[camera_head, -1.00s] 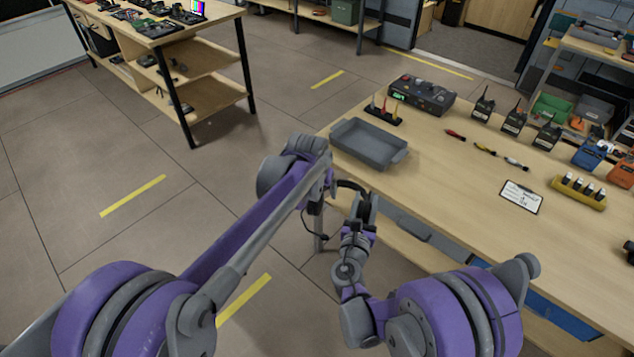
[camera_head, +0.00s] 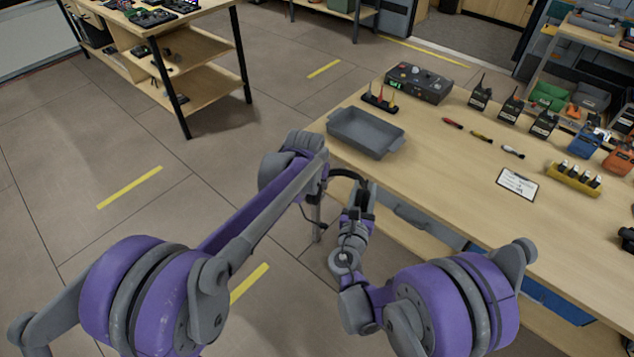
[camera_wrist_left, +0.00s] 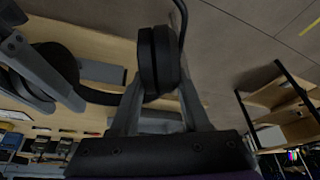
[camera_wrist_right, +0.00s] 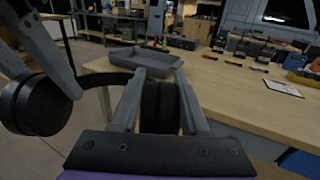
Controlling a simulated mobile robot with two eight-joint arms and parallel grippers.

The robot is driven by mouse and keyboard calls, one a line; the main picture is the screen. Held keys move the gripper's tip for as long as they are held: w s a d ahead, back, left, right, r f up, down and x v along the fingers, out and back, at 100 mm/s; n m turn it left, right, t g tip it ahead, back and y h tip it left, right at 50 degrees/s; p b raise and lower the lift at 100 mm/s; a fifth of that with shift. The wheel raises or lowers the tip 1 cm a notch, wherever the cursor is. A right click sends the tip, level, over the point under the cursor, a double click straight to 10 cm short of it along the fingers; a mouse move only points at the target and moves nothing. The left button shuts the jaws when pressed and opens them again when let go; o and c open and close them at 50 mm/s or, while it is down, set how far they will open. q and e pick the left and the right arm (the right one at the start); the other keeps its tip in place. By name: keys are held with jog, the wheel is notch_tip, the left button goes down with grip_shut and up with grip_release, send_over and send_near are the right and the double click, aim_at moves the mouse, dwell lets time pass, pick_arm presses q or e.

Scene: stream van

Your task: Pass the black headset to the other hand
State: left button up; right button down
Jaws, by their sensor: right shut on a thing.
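The black headset (camera_head: 346,173) is held up in front of the table's near left corner, partly hidden by my arms in the head view. My right gripper (camera_head: 362,194) is shut on one ear cup (camera_wrist_right: 158,106), which sits between its fingers in the right wrist view. My left gripper (camera_wrist_left: 160,103) is open around the other ear cup (camera_wrist_left: 158,60), with a finger on either side; whether they touch it I cannot tell. The headband (camera_wrist_right: 100,79) arches between the two cups. The left fingertips are mostly hidden in the head view.
A grey tray (camera_head: 366,144) stands on the wooden table (camera_head: 440,165) just beyond the grippers. A control box (camera_head: 418,83), radios (camera_head: 511,107) and a clipboard (camera_head: 517,184) lie further along. Open floor is to the left.

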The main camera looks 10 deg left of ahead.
jog(key=shift+c, duration=1.6)
grip_release()
jog(key=shift+a, duration=0.35)
jog(key=shift+d, duration=0.1)
jog(key=shift+s, duration=0.1)
